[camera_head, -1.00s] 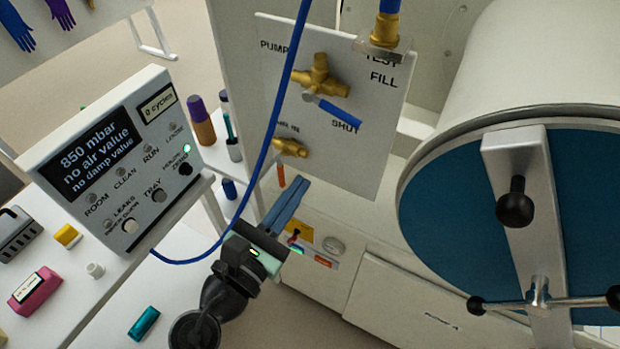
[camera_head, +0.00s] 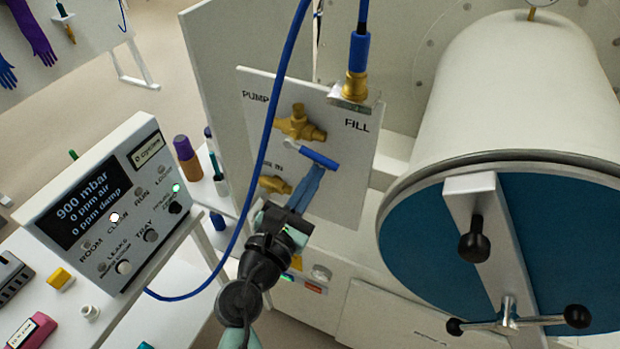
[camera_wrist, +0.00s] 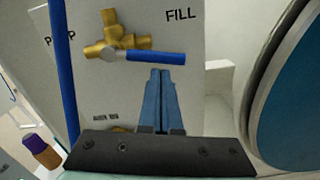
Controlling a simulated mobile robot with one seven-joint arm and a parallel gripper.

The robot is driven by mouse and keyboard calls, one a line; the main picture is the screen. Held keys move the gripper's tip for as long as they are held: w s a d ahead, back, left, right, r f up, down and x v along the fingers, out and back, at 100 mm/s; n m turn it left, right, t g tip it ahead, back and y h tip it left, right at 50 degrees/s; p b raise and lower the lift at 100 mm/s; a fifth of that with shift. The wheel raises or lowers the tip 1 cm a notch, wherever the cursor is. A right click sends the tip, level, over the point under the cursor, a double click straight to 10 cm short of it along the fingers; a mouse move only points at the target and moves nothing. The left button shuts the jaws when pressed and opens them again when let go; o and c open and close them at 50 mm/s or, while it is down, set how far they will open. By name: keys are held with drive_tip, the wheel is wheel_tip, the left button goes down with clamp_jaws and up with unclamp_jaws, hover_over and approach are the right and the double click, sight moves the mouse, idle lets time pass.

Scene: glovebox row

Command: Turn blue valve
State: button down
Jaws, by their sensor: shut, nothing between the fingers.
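The blue valve handle (camera_head: 312,155) is a short blue lever on a brass valve body (camera_head: 299,123), mounted on a white panel (camera_head: 345,190) marked PUMP and FILL. In the wrist view the lever (camera_wrist: 157,57) lies nearly level, pointing right from the brass body. My gripper (camera_head: 316,168) is shut and empty, its two blue fingers together. Its fingertips (camera_wrist: 160,71) are just below the lever's free part; I cannot tell whether they touch it. The SHUT label is hidden now.
A blue hose (camera_head: 268,130) hangs left of the valve. Another brass fitting (camera_head: 273,184) sits lower on the panel. A large drum with a blue door (camera_head: 420,230) stands right. The control box display (camera_head: 82,208) at left reads 900 mbar, 0 ppm air, 0 ppm damp.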

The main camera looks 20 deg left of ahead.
drive_tip(key=r+n+p, duration=0.1)
drive_tip(key=p, duration=0.1)
drive_tip(key=n+p, duration=0.2)
drive_tip(key=shift+d+r+p, duration=0.35)
drive_tip(key=shift+d+p, duration=0.05)
